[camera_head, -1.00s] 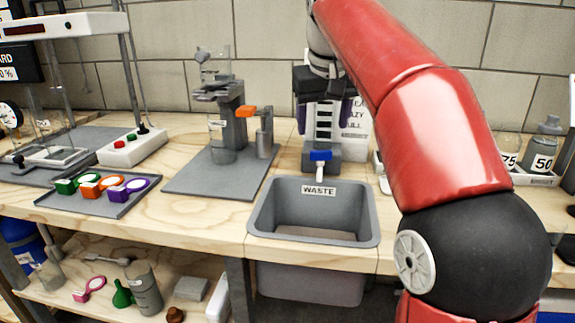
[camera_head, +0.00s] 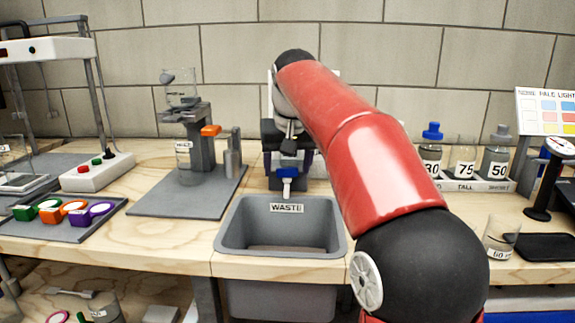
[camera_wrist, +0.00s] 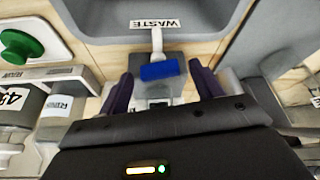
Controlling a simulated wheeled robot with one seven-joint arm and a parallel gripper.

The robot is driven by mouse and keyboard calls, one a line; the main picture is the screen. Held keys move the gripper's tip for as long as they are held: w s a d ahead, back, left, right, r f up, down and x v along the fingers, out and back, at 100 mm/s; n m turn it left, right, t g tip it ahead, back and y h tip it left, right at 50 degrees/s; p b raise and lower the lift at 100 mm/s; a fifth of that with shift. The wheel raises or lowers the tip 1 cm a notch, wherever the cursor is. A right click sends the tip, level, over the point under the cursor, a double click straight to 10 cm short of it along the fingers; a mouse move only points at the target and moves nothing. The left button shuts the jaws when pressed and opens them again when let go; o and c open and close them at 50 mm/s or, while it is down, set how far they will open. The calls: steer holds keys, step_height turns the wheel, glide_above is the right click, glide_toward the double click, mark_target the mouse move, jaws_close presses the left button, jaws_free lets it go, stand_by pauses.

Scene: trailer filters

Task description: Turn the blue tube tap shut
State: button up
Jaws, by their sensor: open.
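The blue tube tap (camera_head: 286,172) sits above the back rim of the grey waste basin, with a pale spout below it. In the wrist view the blue tap handle (camera_wrist: 159,70) lies crosswise, with a white stem running toward the WASTE label. My gripper (camera_wrist: 160,88) is open, its two dark purple fingers on either side of the tap's grey base, with the handle just beyond the fingertips. I cannot tell whether the fingers touch anything. In the head view my gripper (camera_head: 287,158) is above and behind the tap, partly hidden by my red arm.
The waste basin (camera_head: 230,222) is set into the bench front. Left of it stand a grey stand with an orange lever (camera_head: 210,130) and a tray of coloured pieces (camera_head: 100,222). Bottles (camera_head: 431,150) stand in a rack at right. A glass beaker (camera_head: 502,238) is near the right front.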

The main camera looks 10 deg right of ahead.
steer(key=shift+c, duration=0.2)
steer(key=c, duration=0.9)
steer(key=shift+a+r+m+p, duration=0.1)
steer(key=shift+r+m+p, duration=0.15)
steer(key=shift+m+p, duration=0.45)
steer(key=shift+c, duration=0.2)
steer(key=shift+f+m+h+p, duration=0.25)
steer(key=shift+m+h+p, duration=0.25)
steer(key=shift+m, duration=0.3)
steer(key=o, duration=1)
steer(key=shift+r, duration=0.1)
